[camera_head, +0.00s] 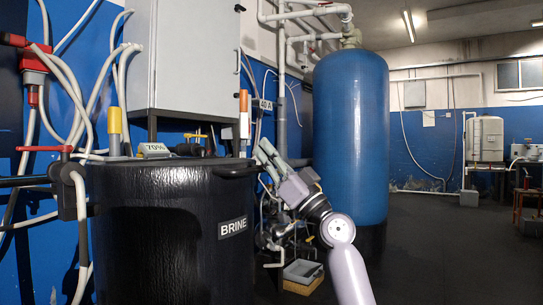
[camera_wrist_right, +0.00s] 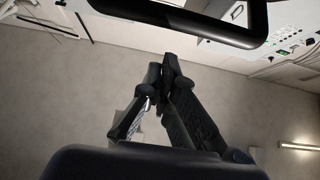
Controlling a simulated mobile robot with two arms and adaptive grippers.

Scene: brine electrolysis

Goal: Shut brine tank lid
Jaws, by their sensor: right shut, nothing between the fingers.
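The black brine tank (camera_head: 165,240), labelled BRINE, stands at the left in the head view. Its dark top edge, where the lid (camera_head: 150,163) is, is seen nearly edge-on, so I cannot tell how far the lid is open. A black handle (camera_head: 237,172) sticks out at the right of the rim. My right gripper (camera_head: 262,150) is shut and empty, just right of the rim and handle, pointing up and left. In the right wrist view, the shut fingers (camera_wrist_right: 165,68) point toward a black curved bar (camera_wrist_right: 185,20), perhaps the handle; contact is not clear. My left gripper is not in view.
Pipes and a red-handled valve (camera_head: 45,149) are at the left. A tall blue vessel (camera_head: 350,135) stands behind my right arm. The floor (camera_head: 450,250) at right is clear.

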